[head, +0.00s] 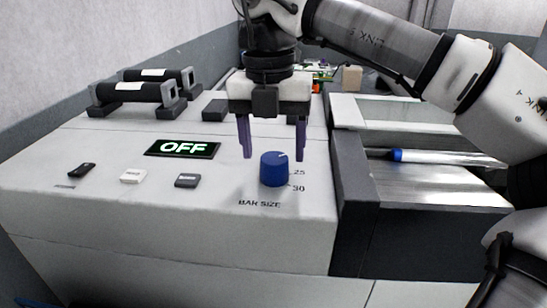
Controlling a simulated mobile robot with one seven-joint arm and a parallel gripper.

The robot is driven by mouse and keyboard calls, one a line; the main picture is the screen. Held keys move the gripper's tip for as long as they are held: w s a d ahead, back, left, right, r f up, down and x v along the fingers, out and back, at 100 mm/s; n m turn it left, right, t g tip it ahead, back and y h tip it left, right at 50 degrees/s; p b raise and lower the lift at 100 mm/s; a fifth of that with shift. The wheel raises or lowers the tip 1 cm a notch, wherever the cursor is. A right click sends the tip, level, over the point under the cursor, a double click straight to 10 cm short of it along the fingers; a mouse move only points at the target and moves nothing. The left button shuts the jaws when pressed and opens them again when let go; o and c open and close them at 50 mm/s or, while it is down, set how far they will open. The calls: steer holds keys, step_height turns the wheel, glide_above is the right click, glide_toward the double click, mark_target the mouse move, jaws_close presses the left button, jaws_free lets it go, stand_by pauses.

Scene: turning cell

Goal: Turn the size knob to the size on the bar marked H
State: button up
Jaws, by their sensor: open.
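The blue size knob (273,173) stands on the white panel above the words "BAR SIZE". A pale mark shows on its top, toward the right. The numbers 25 and 30 are readable at its right; other numbers are hidden or not visible. My gripper (272,155) is open, fingers pointing down, one to each side of the knob and seemingly just above or behind it. I cannot tell if they touch it. Two black bars, a front bar (110,94) and a back bar (147,75), lie on stands at the left. Their white labels are too small to read for an H.
A display (182,148) reads OFF. A black switch (82,170), a white button (133,177) and a dark button (187,181) sit at the panel's front left. A dark-walled bay (352,205) with a blue-tipped rod (397,155) lies to the right.

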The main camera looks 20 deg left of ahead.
mark_target(270, 158)
step_height(270, 158, up, 11)
steer(key=p, duration=0.6)
steer(key=shift+a+f+p, duration=0.2)
steer(key=shift+p, duration=0.1)
steer(key=shift+s, duration=0.1)
